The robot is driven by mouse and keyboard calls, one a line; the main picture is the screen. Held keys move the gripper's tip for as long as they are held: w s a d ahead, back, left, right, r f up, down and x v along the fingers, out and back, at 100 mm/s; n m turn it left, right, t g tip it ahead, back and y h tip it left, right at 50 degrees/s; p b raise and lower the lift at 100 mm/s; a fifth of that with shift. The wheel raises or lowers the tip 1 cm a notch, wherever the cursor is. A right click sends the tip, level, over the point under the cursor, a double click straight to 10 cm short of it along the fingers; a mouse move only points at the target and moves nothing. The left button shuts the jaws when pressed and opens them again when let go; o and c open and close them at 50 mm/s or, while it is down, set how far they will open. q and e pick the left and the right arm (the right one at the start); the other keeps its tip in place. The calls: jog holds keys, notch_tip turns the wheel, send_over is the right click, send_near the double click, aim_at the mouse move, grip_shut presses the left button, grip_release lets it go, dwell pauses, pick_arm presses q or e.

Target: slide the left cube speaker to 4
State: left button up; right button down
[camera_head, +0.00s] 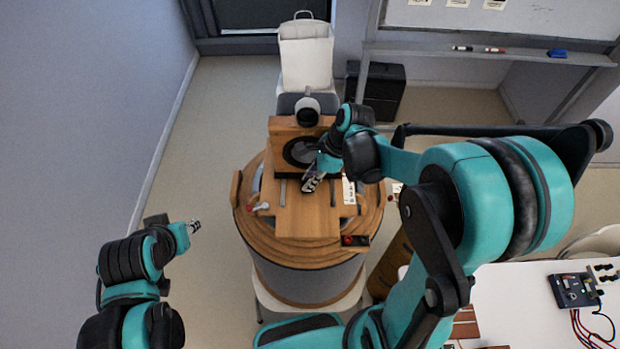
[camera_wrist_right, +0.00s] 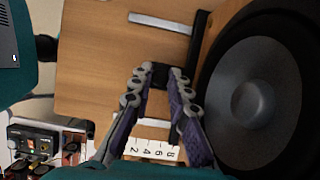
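A cube speaker, a wooden box with a round black cone (camera_head: 301,151), stands on the round wooden table. In the right wrist view its cone (camera_wrist_right: 245,100) fills the right side. A white scale strip (camera_head: 348,191) lies on the table; its numbers 2, 4, 6 and 8 show in the right wrist view (camera_wrist_right: 150,149). My right gripper (camera_head: 311,184) is at the speaker's near edge. Its fingertips (camera_wrist_right: 158,80) stand apart on both sides of a small dark piece (camera_wrist_right: 158,73); whether they grip it is unclear. My left gripper (camera_head: 195,226) is away from the table, too small to read.
A grey-white rounded object (camera_head: 307,110) is behind the cone. A white chair (camera_head: 305,60) stands behind the table. A red-and-black device (camera_head: 354,240) sits at the table's front right edge. A white bench (camera_head: 520,305) with electronics (camera_head: 575,290) is at lower right.

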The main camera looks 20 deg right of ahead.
jog(key=shift+s, duration=0.1)
jog(key=s, duration=0.1)
jog(key=s+a, duration=0.1)
jog(key=s, duration=0.1)
jog(key=shift+s+a, duration=0.1)
jog(key=shift+s, duration=0.35)
jog(key=c, duration=1.4)
grip_release()
jog(key=shift+w, duration=0.1)
jog(key=shift+c, duration=0.2)
jog(key=shift+r, duration=0.15)
jog(key=v, duration=1.1)
jog(key=shift+d+r, duration=0.3)
